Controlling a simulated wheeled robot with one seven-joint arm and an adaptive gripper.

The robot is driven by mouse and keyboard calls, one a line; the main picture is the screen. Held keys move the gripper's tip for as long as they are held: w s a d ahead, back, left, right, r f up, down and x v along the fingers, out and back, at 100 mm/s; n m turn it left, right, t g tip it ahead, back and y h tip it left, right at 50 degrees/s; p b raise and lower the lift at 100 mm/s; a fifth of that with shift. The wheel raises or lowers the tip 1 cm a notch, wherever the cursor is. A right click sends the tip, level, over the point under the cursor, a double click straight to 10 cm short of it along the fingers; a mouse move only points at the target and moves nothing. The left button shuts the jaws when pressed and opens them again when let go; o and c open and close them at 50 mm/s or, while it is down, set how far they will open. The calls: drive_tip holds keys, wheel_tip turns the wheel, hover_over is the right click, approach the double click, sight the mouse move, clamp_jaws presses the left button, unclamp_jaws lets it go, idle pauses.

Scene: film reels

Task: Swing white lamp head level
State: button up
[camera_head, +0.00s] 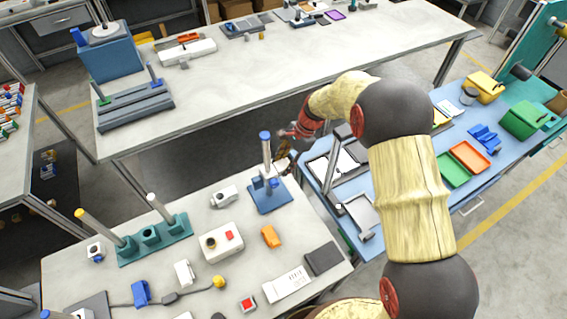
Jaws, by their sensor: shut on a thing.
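My gripper (284,158) is small in the head view, beside the upper part of a blue-capped grey post (266,152) on a blue base (268,197). It is shut on a small pale part next to this post, which appears to be the white lamp head (283,166). The fingers and my wrist cover much of it, so its tilt cannot be told. The post stands upright at the back right of the near table.
A blue table (395,205) with trays stands right. A long grey table (290,62) is behind.

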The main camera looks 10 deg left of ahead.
drive_tip(key=shift+a+r+g+p, duration=0.15)
drive_tip(key=shift+g+p, duration=0.15)
drive_tip(key=shift+p, duration=0.45)
drive_tip(key=shift+h, duration=0.3)
drive_tip(key=o, duration=1.1)
drive_tip(key=shift+o, duration=0.3)
drive_tip(key=shift+w, duration=0.1)
drive_tip(key=v, duration=1.1)
drive_tip(key=shift+d+r, duration=0.2)
drive_tip(key=shift+r, duration=0.1)
drive_tip(key=shift+w, duration=0.15)
